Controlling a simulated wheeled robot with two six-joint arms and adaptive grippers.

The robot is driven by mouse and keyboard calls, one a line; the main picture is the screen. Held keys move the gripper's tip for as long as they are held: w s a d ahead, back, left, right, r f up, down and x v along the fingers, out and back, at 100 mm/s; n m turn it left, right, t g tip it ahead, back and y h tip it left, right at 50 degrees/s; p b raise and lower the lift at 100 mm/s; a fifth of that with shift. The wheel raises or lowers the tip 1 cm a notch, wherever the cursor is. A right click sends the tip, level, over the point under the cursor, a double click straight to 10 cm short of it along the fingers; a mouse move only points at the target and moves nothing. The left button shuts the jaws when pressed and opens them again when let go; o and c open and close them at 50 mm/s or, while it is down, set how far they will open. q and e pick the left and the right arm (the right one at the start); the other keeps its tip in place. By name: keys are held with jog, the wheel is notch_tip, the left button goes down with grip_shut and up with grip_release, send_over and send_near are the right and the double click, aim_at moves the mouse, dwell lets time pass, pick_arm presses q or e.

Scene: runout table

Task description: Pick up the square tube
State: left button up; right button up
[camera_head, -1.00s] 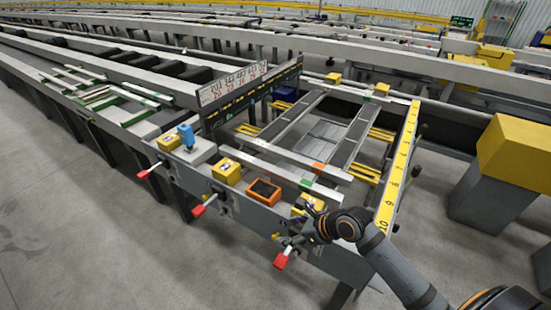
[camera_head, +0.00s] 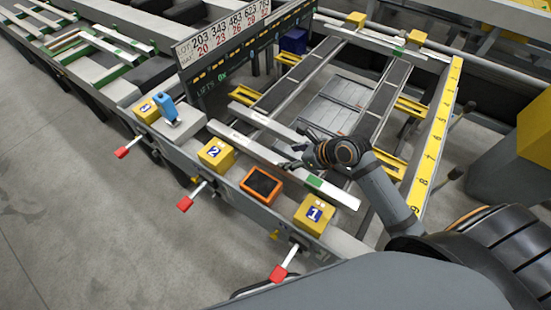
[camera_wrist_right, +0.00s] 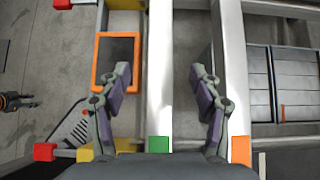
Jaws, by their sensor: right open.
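Two long, light metal bars lie side by side across the runout table. The near bar (camera_head: 245,146) has a green mark near its right end; the far bar (camera_head: 262,122) is partly hidden by my right arm. I cannot tell from their shape which is the square tube. My right gripper (camera_head: 290,163) is low over the near bar. In the right wrist view, my open right gripper (camera_wrist_right: 160,75) has its fingers on either side of the green-marked bar (camera_wrist_right: 159,45). The orange-marked bar (camera_wrist_right: 230,60) lies just right of the right finger. My left gripper is out of view.
An orange-rimmed tray (camera_head: 262,185) sits on the front rail between yellow block 2 (camera_head: 215,153) and yellow block 1 (camera_head: 314,214). A yellow ruler (camera_head: 437,135) edges the right side. A lettered sign board (camera_head: 235,60) stands behind left.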

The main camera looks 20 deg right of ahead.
aim_at(276, 159)
jog(key=x, duration=0.3)
jog(key=shift+w+d+f, duration=0.1)
jog(key=shift+w+d, duration=0.05)
jog(key=shift+w, duration=0.05)
jog(key=shift+w+a+f, duration=0.2)
jog(key=shift+a+f, duration=0.1)
jog(key=shift+f, duration=0.05)
jog(key=x, duration=0.4)
jog(key=shift+s+f, duration=0.1)
jog(key=shift+w+a+f, duration=0.2)
jog(key=shift+f, duration=0.1)
jog(key=shift+d, duration=0.1)
jog(key=c, duration=0.3)
grip_shut()
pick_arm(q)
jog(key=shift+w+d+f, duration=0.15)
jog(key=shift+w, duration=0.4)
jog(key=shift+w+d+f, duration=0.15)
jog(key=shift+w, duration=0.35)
pick_arm(e)
jog(key=shift+r, duration=0.15)
